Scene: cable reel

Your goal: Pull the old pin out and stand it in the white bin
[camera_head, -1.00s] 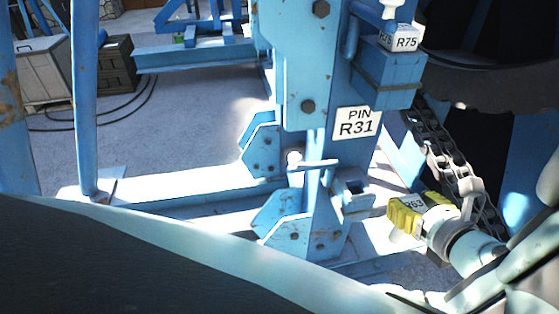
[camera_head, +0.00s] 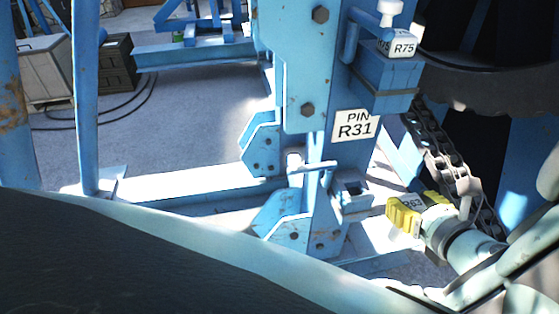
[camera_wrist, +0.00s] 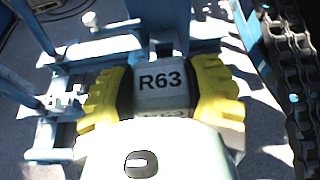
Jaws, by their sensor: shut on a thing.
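My gripper (camera_head: 412,214) has yellow fingers and is shut on a white block marked R63 (camera_wrist: 160,78). It holds the block at the lower right of the head view, right of the blue stand and apart from it. Whatever lies below the block is hidden in the wrist view. A plate reading PIN R31 (camera_head: 354,125) is on the blue stand. Below it, a pale bar with a round white end (camera_head: 294,159) lies across the bracket. A white block marked R75 (camera_head: 403,47) sits on a blue holder at the upper right.
A whitish bin (camera_head: 45,75) stands on the floor at the far left, beside a dark box (camera_head: 116,65). A blue post (camera_head: 86,110) rises at left. A chain (camera_head: 447,155) hangs just behind my gripper. Open floor lies between the bins and the stand.

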